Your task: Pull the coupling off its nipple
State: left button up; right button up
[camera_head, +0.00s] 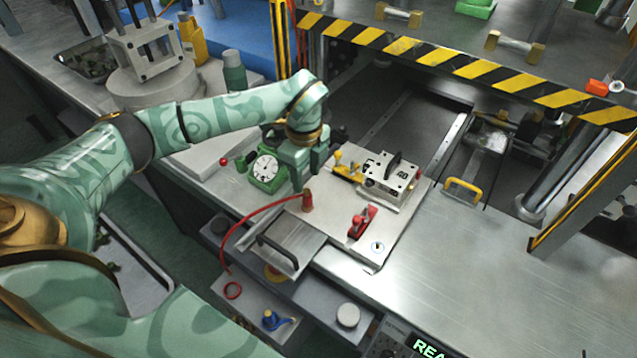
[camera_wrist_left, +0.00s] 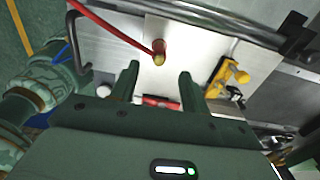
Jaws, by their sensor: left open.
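The red coupling (camera_head: 307,201) stands upright on the pale metal plate (camera_head: 345,237), near the plate's left edge. A red hose (camera_head: 252,217) runs from it to the left and down. The nipple cannot be made out under the coupling. My left gripper (camera_head: 298,180) is open, just above and slightly behind the coupling. In the left wrist view, the coupling (camera_wrist_left: 159,50) shows beyond the fingertips, roughly centred between the two fingers (camera_wrist_left: 158,72); no finger visibly touches it. My right gripper is in neither view.
A green dial gauge (camera_head: 265,171) stands close to the left of my gripper. A yellow clamp (camera_head: 348,167), a metal mould block (camera_head: 388,177) and a red clamp (camera_head: 362,222) sit to the right.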

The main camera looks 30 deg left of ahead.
aim_at(307, 195)
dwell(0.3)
pick_arm(q)
jog(key=shift+f+b, duration=0.65)
jog(key=shift+f, duration=0.05)
notch_tip(307, 195, down, 6)
jog(key=b, duration=0.4)
jog(key=shift+f, duration=0.25)
jog(key=shift+f+b, duration=0.35)
jog(key=shift+f, duration=0.15)
jog(key=shift+p, duration=0.65)
jog(key=shift+s, duration=0.1)
